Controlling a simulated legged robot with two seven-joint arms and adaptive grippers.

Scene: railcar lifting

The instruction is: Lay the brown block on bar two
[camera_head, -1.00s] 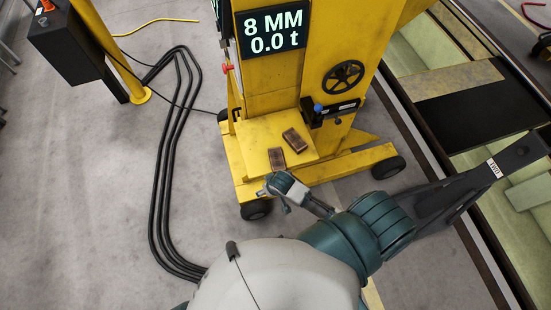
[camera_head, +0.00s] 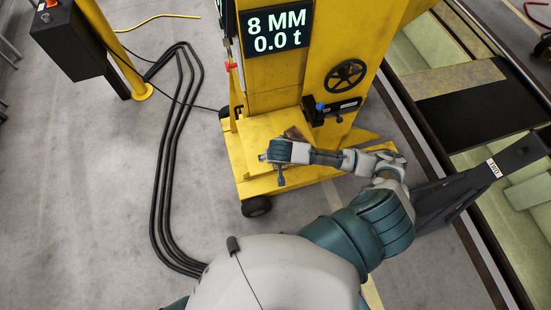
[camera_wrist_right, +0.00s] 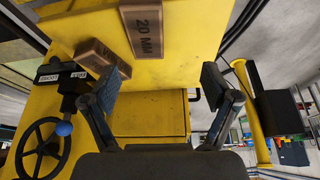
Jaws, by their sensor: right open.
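Two brown blocks lie on the yellow ledge of the lifting jack. In the right wrist view one is marked 20 MM (camera_wrist_right: 147,32), and the other (camera_wrist_right: 100,57) lies beside it, its marking hard to read. In the head view my right arm covers most of them; part of one brown block (camera_head: 293,133) shows behind my wrist. My right gripper (camera_wrist_right: 160,85) is open and empty, with its fingers apart near the ledge and the blocks beyond its tips. A dark bar with a small white label (camera_head: 520,154) extends at the right; I cannot read the label surely. My left gripper is not in view.
The yellow jack (camera_head: 285,75) shows 8 MM and 0.0 t. A black handwheel (camera_head: 344,76) and a blue-knobbed lever (camera_head: 320,107) sit on its right side. Black cables (camera_head: 160,170) loop over the floor at left. A pit lies at right.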

